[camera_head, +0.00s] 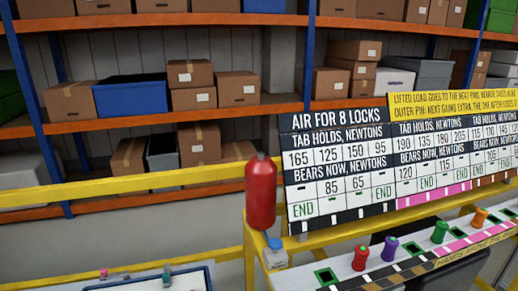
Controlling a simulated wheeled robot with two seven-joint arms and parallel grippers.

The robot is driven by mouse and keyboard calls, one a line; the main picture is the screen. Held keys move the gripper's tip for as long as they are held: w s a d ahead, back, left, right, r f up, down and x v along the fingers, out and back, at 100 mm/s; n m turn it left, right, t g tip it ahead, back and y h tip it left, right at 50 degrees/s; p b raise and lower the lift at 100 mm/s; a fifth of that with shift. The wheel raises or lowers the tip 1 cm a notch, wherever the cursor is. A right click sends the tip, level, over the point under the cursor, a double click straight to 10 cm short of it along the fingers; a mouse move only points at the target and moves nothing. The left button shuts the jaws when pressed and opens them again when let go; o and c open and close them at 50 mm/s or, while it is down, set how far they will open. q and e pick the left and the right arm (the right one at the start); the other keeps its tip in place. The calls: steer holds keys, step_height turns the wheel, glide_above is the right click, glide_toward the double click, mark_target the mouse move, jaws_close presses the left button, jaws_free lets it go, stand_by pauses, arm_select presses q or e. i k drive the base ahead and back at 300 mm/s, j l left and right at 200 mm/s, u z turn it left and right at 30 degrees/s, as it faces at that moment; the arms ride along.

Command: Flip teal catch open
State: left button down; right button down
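A small teal piece (166,277) stands at the rim of a white-topped, dark-edged panel (190,272) at the bottom left of the head view. It may be the teal catch, but it is too small and too near the picture's edge to tell whether it is open or shut. A small pink piece (103,273) is to its left. Most of the panel is cut off by the bottom edge. Neither of my grippers is in view.
In front are a blue-topped white box (276,256) and a white strip with red (360,258), purple (390,248), green and orange pegs. Shelves with boxes fill the back.

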mark_target(166, 277)
steer(key=l+u, duration=0.1)
steer(key=l, duration=0.75)
steer(key=k+l+u, duration=0.1)
steer(key=l, duration=0.75)
